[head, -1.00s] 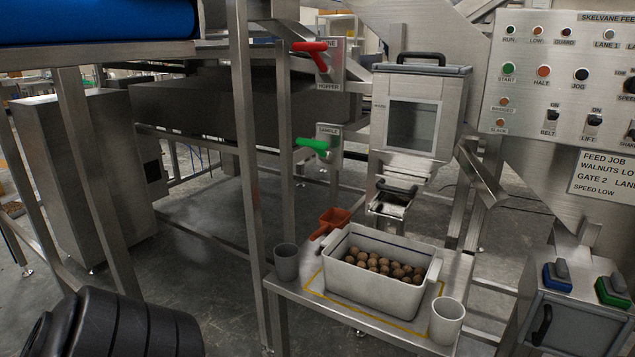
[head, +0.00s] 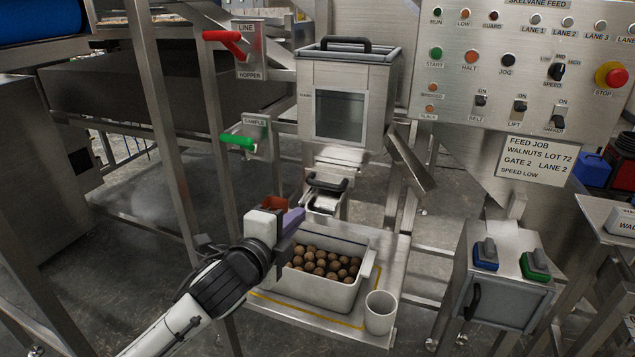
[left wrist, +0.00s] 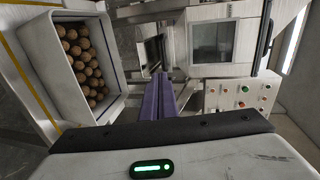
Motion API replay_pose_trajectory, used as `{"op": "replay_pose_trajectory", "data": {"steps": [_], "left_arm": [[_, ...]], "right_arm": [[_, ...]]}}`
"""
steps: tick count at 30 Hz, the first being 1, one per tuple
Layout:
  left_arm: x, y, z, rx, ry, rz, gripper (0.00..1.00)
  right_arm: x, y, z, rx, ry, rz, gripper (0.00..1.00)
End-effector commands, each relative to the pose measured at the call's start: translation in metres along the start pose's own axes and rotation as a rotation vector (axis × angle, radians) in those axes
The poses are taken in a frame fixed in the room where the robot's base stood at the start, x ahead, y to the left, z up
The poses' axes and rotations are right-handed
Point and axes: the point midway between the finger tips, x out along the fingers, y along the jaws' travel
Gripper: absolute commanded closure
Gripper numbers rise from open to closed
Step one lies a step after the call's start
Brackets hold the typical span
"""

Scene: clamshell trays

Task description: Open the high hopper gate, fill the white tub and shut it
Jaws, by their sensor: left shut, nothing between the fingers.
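The white tub (head: 318,288) stands on the small steel stand below the hopper and holds a layer of walnuts (head: 322,262); its rim stands above them. It also shows in the left wrist view (left wrist: 112,72). The high steel hopper (head: 345,95) has a window and a lid handle. The gate's black handle (head: 328,185) is at its outlet, above the tub's back edge; I cannot tell whether the gate is open. My left gripper (head: 293,218), with purple fingers (left wrist: 161,96), is shut and empty, above the tub's back left and short of the gate handle. My right gripper is out of view.
A red lever (head: 224,37) and a green lever (head: 238,141) sit left of the hopper. A grey-white cup (head: 380,312) stands at the tub's right. A red scoop (head: 274,203) is partly hidden behind my gripper. A control panel (head: 520,75) is at the right.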

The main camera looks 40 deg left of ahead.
Motion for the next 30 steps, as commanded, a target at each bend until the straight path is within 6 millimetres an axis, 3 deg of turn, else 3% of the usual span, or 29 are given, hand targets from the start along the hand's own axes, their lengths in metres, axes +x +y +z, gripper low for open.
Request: {"op": "replay_pose_trajectory", "data": {"steps": [1, 5, 15, 21, 30], "left_arm": [[0.003, -0.008, 0.002, 0.017, -0.007, -0.012, 1.00], [0.017, -0.009, 0.004, 0.025, -0.010, -0.015, 1.00], [0.089, -0.009, 0.004, 0.019, -0.010, -0.014, 1.00], [0.122, -0.008, 0.004, 0.019, -0.008, -0.011, 1.00], [0.140, -0.008, 0.004, 0.021, -0.007, -0.011, 1.00]], "right_arm": [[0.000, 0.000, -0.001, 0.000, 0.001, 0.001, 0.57], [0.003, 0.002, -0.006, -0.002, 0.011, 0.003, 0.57], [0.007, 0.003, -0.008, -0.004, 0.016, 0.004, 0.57], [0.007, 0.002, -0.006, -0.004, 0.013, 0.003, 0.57], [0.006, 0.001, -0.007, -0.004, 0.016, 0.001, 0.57]]}}
